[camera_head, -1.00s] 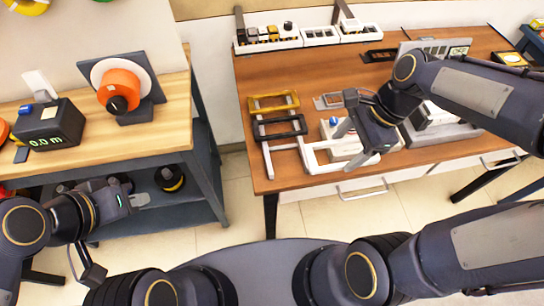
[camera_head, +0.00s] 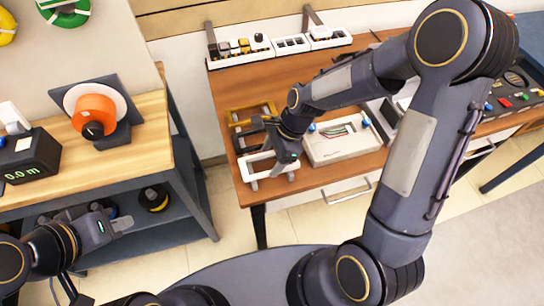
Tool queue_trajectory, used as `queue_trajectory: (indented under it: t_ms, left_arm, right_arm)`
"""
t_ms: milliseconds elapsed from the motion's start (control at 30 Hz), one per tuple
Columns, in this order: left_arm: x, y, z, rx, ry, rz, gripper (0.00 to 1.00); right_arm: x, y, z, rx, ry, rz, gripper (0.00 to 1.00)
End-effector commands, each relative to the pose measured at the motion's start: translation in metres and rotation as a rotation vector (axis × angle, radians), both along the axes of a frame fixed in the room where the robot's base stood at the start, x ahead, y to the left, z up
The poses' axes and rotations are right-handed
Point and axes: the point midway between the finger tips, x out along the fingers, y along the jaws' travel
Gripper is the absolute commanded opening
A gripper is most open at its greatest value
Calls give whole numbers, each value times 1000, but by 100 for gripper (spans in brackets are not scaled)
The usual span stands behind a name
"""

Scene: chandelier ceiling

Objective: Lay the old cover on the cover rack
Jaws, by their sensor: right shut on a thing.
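My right gripper (camera_head: 276,150) is shut on a white frame-shaped cover (camera_head: 247,167), at the front left of the brown table. The cover is over the front end of the cover rack (camera_head: 254,186); I cannot tell whether it rests on it. A yellow cover (camera_head: 252,113) and a black cover (camera_head: 243,139) lie further back on the rack, the black one partly hidden by my gripper. An open white box with coloured wires (camera_head: 342,146) stands right of the gripper. My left gripper (camera_head: 121,223) is by the lower shelf of the left bench; its opening is unclear.
A white strip with small parts (camera_head: 240,50) stands along the table's back edge. The left wooden bench (camera_head: 140,150) holds an orange spool (camera_head: 94,113) and a black "0.0 m" meter (camera_head: 30,158). My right arm hides much of the table. A drawer handle (camera_head: 350,196) juts out in front.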

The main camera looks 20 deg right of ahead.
Motion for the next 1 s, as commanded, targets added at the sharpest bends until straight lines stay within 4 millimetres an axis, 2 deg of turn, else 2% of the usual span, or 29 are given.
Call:
queue_trajectory:
  t_ms: [100,333,667,700,867,1000]
  left_arm:
    - [0,0,1,0,0,0,0]
    - [0,0,1,0,0,0,0]
    - [0,0,-7,0,0,0,0]
    - [0,0,-6,0,0,0,0]
    - [0,0,-5,0,0,0,0]
    - [0,0,-5,0,0,0,0]
  right_arm:
    - [0,0,-8,0,0,0,41]
    - [0,0,-8,0,-2,0,41]
    - [0,0,-18,0,-1,1,41]
    - [0,0,-18,0,-1,1,65]
    - [0,0,-17,0,-1,1,85]
    - [0,0,-17,0,-1,1,85]
